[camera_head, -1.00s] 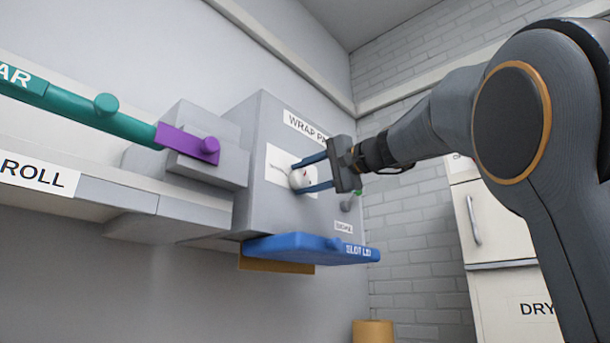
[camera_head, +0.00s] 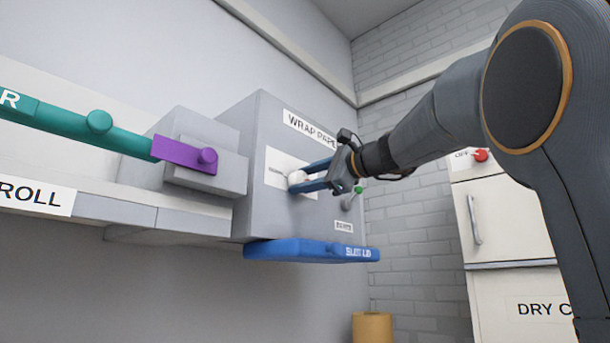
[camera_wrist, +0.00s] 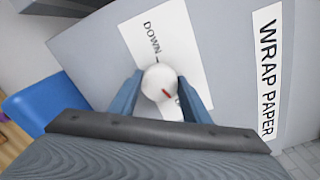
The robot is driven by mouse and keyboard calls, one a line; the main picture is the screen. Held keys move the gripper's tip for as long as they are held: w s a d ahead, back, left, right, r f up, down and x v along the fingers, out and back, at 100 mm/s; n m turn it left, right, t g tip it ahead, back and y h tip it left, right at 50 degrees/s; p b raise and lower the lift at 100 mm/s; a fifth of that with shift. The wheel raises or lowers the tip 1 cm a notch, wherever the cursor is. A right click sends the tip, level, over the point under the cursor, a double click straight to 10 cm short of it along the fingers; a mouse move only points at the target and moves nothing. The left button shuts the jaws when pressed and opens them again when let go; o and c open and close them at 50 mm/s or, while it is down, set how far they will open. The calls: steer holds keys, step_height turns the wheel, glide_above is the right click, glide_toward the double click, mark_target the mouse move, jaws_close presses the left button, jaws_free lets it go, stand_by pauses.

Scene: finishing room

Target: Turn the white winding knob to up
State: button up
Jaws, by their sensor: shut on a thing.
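The white winding knob (camera_head: 297,178) is on the front of the grey wrap paper box (camera_head: 262,215). My gripper (camera_head: 306,179) is shut on the knob, with one blue-grey finger on each side of it. In the wrist view the knob (camera_wrist: 158,82) sits between the two fingers, and its red mark points to the lower right, away from the DOWN word. The white label plate (camera_wrist: 180,35) behind it shows DOWN at the upper left. Other lettering on the plate is partly hidden by the knob and fingers.
A blue slot lid (camera_head: 300,250) sticks out below the box. A small green-tipped lever (camera_head: 353,197) is right of my gripper. A purple latch (camera_head: 184,154) and a teal bar (camera_head: 75,121) are at left. A white cabinet (camera_head: 490,220) stands at right.

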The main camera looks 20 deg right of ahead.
steer(key=shift+m, duration=0.5)
steer(key=o, duration=1)
steer(key=shift+o, duration=0.2)
steer(key=b+v, duration=0.2)
steer(key=v, duration=0.5)
steer(key=shift+s+d, duration=0.25)
steer(key=shift+s, duration=0.1)
steer(key=shift+s, duration=0.1)
